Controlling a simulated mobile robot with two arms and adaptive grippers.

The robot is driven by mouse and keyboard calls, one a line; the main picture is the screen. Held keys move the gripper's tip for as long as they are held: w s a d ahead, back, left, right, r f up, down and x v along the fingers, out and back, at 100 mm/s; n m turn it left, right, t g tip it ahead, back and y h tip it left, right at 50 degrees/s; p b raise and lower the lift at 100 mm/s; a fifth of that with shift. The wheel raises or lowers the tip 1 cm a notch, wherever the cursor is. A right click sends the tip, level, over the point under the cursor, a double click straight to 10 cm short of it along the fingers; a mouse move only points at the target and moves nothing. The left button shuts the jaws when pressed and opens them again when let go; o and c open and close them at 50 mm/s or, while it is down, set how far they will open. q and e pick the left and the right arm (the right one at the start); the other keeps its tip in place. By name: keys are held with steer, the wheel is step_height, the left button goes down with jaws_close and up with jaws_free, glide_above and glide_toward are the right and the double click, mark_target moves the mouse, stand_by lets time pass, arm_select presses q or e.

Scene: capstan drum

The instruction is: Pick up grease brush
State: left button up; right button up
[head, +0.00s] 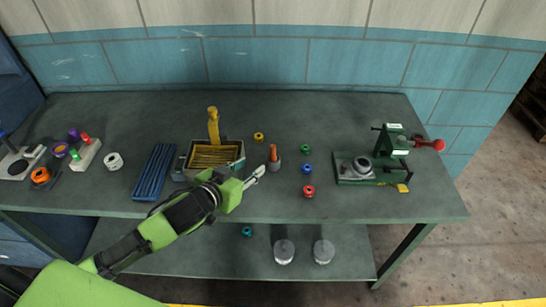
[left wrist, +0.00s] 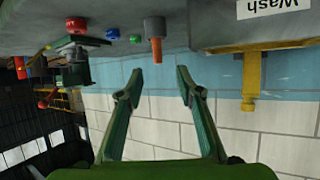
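What looks like the grease brush (head: 273,152) stands upright in a small grey cup (head: 274,165) near the middle of the bench; only its orange-red handle shows and its lower end is hidden in the cup. In the left wrist view, which is upside down, the orange handle (left wrist: 157,50) points out of the grey cup (left wrist: 154,27). My left gripper (head: 259,171) is just left of and slightly nearer than the cup. In the left wrist view my left gripper (left wrist: 159,80) is open and empty, with the handle beyond the gap between its fingertips. My right gripper is not in view.
A wash bin (head: 184,162) with a yellow spout-like part (head: 213,125) stands left of the cup. Small yellow (head: 258,137), green (head: 305,148), blue (head: 307,168) and red (head: 308,191) rings lie around it. A green fixture (head: 350,180) stands right. A blue tray (head: 153,172) lies left.

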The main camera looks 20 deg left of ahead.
mark_target(272, 150)
arm_select(q)
steer(key=shift+t, duration=0.3)
steer(key=x, duration=0.3)
steer(key=p+x, duration=0.1)
steer(key=x, duration=0.2)
steer(key=r+p+x, duration=0.1)
steer(key=x, duration=0.3)
steer(key=shift+w+d+r, duration=0.1)
steer(key=shift+w, duration=0.2)
steer(key=x, duration=0.1)
steer(key=p+x, duration=0.1)
steer(key=x, duration=0.1)
steer(key=shift+s+d, duration=0.15)
steer(key=shift+d, duration=0.1)
steer(key=shift+w+d+f, duration=0.1)
steer(key=shift+w+f, duration=0.3)
steer(key=shift+w, duration=0.15)
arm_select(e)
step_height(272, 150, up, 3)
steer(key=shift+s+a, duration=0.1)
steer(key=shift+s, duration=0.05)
arm_select(q)
jaws_close()
